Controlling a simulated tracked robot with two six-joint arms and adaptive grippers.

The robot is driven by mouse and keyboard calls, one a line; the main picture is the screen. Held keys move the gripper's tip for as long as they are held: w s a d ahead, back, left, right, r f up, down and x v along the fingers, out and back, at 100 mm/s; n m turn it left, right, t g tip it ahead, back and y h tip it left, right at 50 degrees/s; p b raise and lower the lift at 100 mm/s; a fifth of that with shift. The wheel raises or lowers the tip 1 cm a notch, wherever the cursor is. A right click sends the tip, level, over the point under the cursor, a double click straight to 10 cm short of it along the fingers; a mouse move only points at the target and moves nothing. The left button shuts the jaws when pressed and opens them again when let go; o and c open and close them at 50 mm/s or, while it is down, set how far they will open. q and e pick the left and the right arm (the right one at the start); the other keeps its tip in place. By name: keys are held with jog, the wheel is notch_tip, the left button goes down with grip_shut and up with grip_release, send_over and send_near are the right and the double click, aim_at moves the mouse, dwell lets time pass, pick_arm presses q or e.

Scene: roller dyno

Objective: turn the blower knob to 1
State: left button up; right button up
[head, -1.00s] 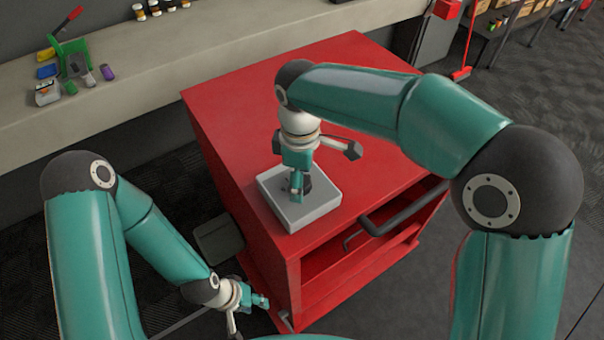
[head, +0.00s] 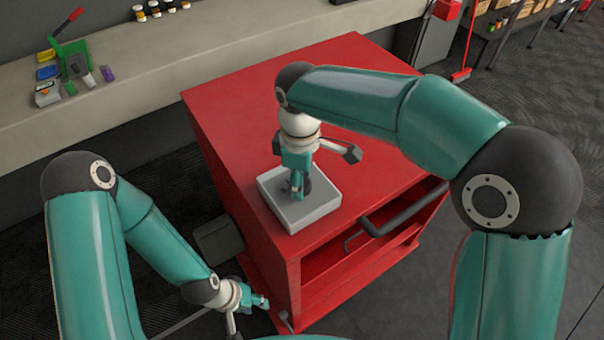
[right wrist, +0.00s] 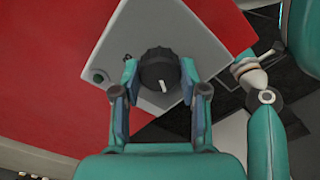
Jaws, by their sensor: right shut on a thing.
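The blower control is a light grey box (head: 324,203) on the front part of the red cabinet top. Its black knob (right wrist: 159,70) has a white pointer line, which points down and slightly right in the right wrist view. My right gripper (head: 296,190) is over the box, shut on the knob, with one finger on each side of it; it also shows in the right wrist view (right wrist: 158,78). Any number marks around the knob are too small or hidden to read. My left gripper (head: 262,304) hangs low in front of the cabinet's left side, away from the box.
The red cabinet (head: 340,80) has a dark handle bar (head: 405,212) at its front right. A pale bench (head: 200,60) with small items runs along the back left.

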jog(key=m, duration=0.4)
jog(key=shift+w+r, duration=0.15)
jog(key=shift+w, duration=0.05)
jog(key=shift+m, duration=1.6)
jog(key=o, duration=1.1)
jog(key=shift+w, duration=0.1)
jog(key=shift+o, duration=0.2)
